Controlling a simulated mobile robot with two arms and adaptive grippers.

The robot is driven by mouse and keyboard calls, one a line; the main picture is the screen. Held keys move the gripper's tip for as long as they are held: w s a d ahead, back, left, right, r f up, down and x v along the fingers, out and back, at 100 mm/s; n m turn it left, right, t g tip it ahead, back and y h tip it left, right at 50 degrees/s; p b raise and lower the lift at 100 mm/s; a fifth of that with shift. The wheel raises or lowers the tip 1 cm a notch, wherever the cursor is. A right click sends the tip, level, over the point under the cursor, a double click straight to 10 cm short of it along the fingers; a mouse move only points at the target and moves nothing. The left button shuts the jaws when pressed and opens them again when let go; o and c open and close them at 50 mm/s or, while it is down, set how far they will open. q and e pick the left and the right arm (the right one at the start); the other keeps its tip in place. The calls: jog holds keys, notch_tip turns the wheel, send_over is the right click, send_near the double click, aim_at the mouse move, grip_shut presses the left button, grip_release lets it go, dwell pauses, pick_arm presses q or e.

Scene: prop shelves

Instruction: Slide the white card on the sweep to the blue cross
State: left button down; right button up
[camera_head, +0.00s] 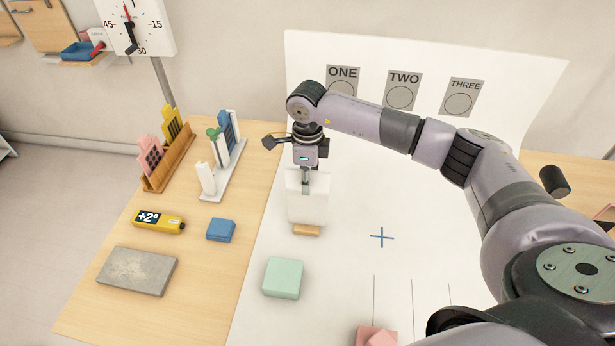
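The white card (308,208) stands upright on the white sweep (340,290), left of centre, with a small wooden piece (306,231) at its lower edge. My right gripper (306,183) points down at the card's top edge, one finger showing in front of the card; it looks shut on it, with the far finger hidden. The blue cross (381,237) is marked flat on the sweep, to the right of the card and slightly nearer, with bare surface between them. My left gripper is not in view.
A green block (284,278) lies nearer than the card, and a pink object (376,336) at the bottom edge. A blue block (221,230), yellow device (158,221), grey slab (137,271) and two racks occupy the wooden table at left. Panels ONE, TWO, THREE are behind.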

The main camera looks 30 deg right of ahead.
grip_shut()
dwell(0.6)
